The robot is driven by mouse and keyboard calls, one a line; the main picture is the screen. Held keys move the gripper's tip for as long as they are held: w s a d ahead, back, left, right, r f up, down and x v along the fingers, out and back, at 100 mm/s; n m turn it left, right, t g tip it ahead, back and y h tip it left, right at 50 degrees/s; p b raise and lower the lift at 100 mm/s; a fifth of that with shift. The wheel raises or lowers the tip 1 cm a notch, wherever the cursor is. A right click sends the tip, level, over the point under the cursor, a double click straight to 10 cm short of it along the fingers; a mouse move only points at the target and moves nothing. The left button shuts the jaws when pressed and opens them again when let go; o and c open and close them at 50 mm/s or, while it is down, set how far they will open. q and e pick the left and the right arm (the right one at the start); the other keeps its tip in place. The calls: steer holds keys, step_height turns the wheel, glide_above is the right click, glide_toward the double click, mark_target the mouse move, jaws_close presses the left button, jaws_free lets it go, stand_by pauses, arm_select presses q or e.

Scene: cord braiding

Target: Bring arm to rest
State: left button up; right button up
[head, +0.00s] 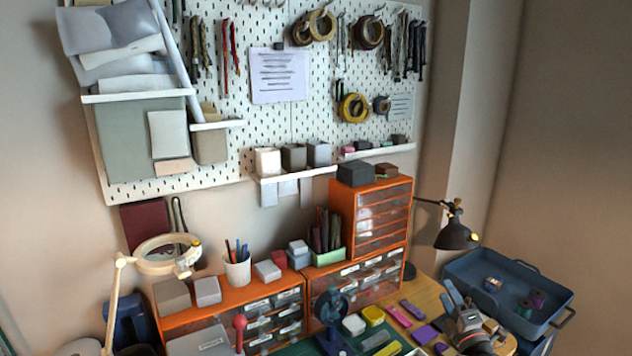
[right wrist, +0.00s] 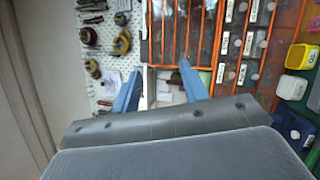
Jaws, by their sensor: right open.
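My right gripper (head: 450,294) is at the lower right of the head view, over the right end of the wooden workbench (head: 428,295). Its blue fingers stand apart with nothing between them. In the right wrist view both blue fingers of my right gripper (right wrist: 159,80) show spread, with drawers and pegboard beyond. My left gripper is not in view. No braided cord can be made out clearly.
An orange drawer cabinet (head: 370,218) stands at the back of the bench. A blue tray (head: 545,322) lies right of my right gripper, holding spools. A black lamp (head: 456,236) stands behind it. Small boxes and a blue fan-like device (head: 331,308) crowd the front.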

steer(key=s+a+f+m+g+h, duration=0.3)
steer(key=s+f+m+g+h, duration=0.5)
steer(key=s+f+m, duration=0.95)
steer(key=s+a+f+m+g+y, duration=0.1)
steer(key=s+a+f+g+y, duration=0.25)
steer(key=s, duration=0.75)
steer(key=s+a+f+m+g+y, duration=0.1)
steer(key=s+a+f+g, duration=0.35)
steer(key=s, duration=0.75)
step_height(320, 180, down, 25)
steer(key=w+a+g, duration=0.2)
steer(key=a, duration=0.1)
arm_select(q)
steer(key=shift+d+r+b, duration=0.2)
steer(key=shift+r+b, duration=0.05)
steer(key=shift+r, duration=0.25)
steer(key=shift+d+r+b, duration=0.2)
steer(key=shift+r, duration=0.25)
arm_select(e)
steer(key=s+f, duration=0.4)
steer(key=f, duration=0.7)
steer(key=s+f+g, duration=0.1)
steer(key=s+f, duration=0.3)
steer(key=f, duration=0.8)
steer(key=shift+d, duration=0.15)
steer(key=shift+f+y, duration=0.1)
steer(key=shift+y, duration=0.15)
